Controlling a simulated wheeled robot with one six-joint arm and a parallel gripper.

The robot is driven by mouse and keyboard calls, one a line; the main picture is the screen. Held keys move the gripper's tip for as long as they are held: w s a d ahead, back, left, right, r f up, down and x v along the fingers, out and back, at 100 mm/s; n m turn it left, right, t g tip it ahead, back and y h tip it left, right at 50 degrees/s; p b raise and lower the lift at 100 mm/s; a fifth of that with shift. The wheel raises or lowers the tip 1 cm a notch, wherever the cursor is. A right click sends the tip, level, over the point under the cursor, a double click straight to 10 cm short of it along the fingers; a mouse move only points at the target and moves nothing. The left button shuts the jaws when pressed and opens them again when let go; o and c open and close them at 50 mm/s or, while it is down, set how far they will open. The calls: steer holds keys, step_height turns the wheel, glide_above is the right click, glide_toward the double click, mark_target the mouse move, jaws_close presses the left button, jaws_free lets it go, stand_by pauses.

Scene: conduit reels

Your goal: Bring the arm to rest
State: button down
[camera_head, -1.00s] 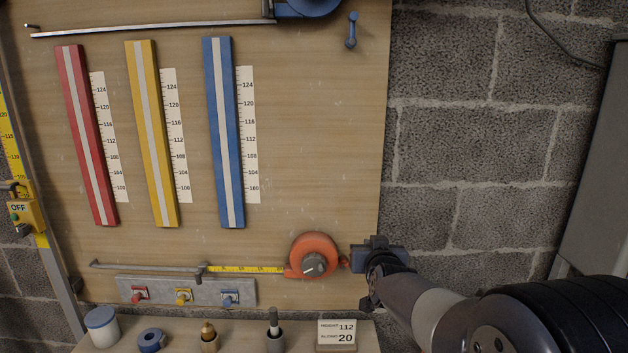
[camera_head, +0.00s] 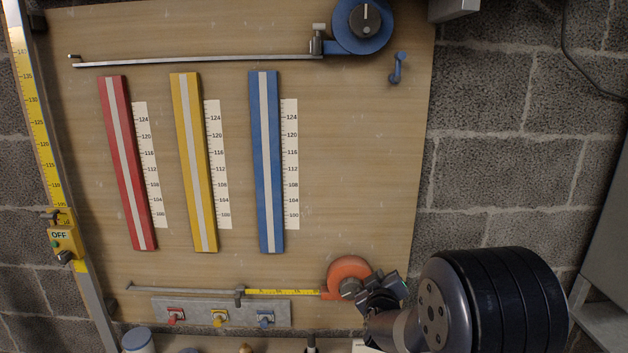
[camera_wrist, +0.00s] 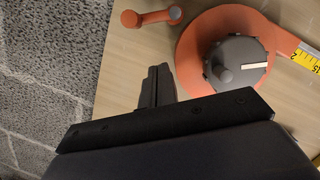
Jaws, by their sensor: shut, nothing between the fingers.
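My gripper (camera_head: 386,291) is at the lower right of the wooden board (camera_head: 350,180) in the head view, just right of the orange reel (camera_head: 347,270) and partly in front of it. In the wrist view the shut fingers (camera_wrist: 157,88) point at the board beside the orange reel (camera_wrist: 228,45), with nothing between them. The reel's grey knob (camera_wrist: 238,62) and an orange crank handle (camera_wrist: 152,16) show near the fingers, apart from them in the picture. My arm comes in from the lower right of the head view.
Red (camera_head: 127,160), yellow (camera_head: 193,160) and blue (camera_head: 266,160) strips stand on the board. A blue reel (camera_head: 362,22) is at the top. A grey bar (camera_head: 222,311) with coloured switches sits low. A yellow OFF box (camera_head: 64,243) is left.

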steer(key=shift+n+h, duration=0.3)
steer(key=shift+n, duration=0.3)
steer(key=a+r+p, duration=0.2)
steer(key=a, duration=0.1)
steer(key=shift+s+a+r, duration=0.1)
steer(key=shift+a+r, duration=0.1)
steer(key=shift+r, duration=0.05)
steer(key=shift+v, duration=2.1)
steer(key=shift+a, duration=0.25)
